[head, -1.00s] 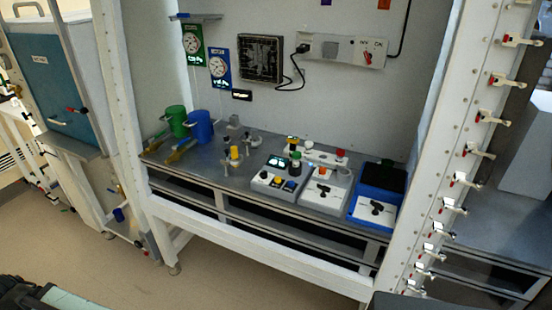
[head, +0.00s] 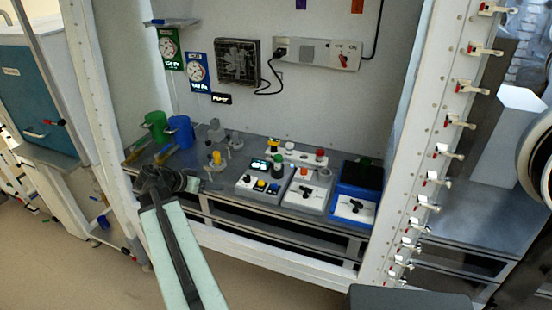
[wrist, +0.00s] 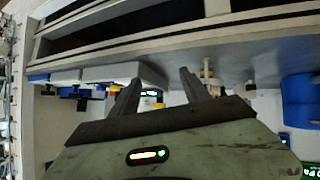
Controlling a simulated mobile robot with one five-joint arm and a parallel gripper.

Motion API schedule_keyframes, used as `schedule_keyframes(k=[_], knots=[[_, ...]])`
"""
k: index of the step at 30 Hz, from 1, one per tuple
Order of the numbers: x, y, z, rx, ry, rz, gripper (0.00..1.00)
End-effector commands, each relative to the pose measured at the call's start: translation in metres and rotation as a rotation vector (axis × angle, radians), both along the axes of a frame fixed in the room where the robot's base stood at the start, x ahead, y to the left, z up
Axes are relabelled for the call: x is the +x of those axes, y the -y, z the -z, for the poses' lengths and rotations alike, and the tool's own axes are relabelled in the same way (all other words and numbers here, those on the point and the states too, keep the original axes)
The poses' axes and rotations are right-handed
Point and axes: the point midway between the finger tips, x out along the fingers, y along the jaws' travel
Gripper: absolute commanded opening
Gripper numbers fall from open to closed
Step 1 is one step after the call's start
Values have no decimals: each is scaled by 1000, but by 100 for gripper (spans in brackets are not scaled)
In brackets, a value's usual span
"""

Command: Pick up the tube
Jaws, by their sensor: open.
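No object is clearly recognisable as the tube. A small yellow-topped fitting (head: 216,157) stands on the bench among grey knobs and may be it, but it is too small to tell. In the wrist view, which looks upside down, a pale upright piece (wrist: 207,68) with yellow below it shows just beside the right finger. My gripper (wrist: 160,80) is open with nothing held between its fingers. In the head view my dark wrist is at the bench's front left edge, and the fingertips are hard to make out.
A green mug (head: 156,126) and a blue mug (head: 180,131) stand left on the bench. A grey control box (head: 262,184), a white-topped box (head: 305,190) and a blue box (head: 355,195) stand right. A white frame post (head: 425,140) with several levers bounds the right side.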

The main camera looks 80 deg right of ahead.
Motion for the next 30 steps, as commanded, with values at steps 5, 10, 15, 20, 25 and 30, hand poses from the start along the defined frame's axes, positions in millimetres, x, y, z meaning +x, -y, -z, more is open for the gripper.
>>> schedule_keyframes(k=[5,10,15,20,25,30], knots=[[-126,67,-52,-262,19,279,54],[-164,81,-67,-350,20,352,54],[-170,86,-61,-351,21,353,54],[-182,97,-55,-349,21,352,54],[-188,101,-53,-349,21,352,54],[-212,117,-43,-348,21,354,54]])
